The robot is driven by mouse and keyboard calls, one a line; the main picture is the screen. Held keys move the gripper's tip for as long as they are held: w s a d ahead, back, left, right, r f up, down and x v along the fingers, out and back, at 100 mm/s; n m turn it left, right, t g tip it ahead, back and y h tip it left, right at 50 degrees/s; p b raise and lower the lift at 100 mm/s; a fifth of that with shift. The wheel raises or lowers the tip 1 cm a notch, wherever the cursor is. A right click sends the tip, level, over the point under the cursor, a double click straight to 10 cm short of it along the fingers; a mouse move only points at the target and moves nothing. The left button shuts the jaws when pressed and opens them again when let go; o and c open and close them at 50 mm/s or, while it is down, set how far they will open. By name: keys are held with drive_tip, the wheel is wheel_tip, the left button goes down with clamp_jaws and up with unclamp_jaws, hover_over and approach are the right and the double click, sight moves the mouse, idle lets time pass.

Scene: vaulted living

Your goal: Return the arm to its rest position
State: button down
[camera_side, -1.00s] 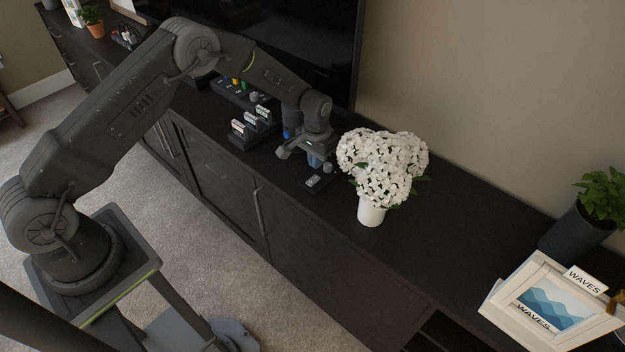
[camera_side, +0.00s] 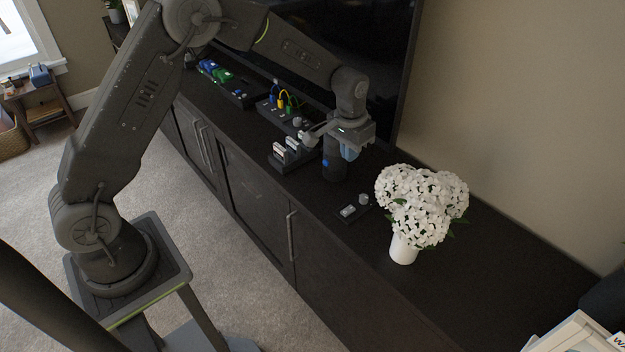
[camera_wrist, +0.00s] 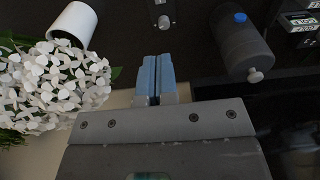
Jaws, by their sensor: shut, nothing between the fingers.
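My arm reaches over the dark cabinet (camera_side: 330,250), bent at the elbow. My gripper (camera_side: 349,152) is above the cabinet top, in front of the TV, and its light-blue fingers overlap the upper part of a black cylinder in the side view. In the wrist view the fingers (camera_wrist: 157,75) lie side by side, shut, with nothing held. The black cylinder (camera_side: 335,168) has a blue button and stands on the cabinet; it also shows in the wrist view (camera_wrist: 238,45). A small switch box (camera_side: 353,209) lies in front of the gripper, apart from it.
A white vase (camera_side: 403,249) of white flowers (camera_side: 422,203) stands right of the gripper. Left are a block with upright switches (camera_side: 291,154), a panel with coloured cables (camera_side: 284,106) and more devices (camera_side: 222,78). The TV (camera_side: 355,55) rises behind. Bare cabinet top lies right of the vase.

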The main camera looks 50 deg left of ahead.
drive_tip(key=s+r+t, duration=0.2)
drive_tip(key=s+r, duration=1)
drive_tip(key=r, duration=0.4)
drive_tip(key=s+r+t, duration=0.2)
drive_tip(key=s, duration=1.6)
drive_tip(key=shift+s+a+r, duration=0.25)
drive_tip(key=shift+s+r, duration=0.15)
drive_tip(key=shift+w, duration=0.1)
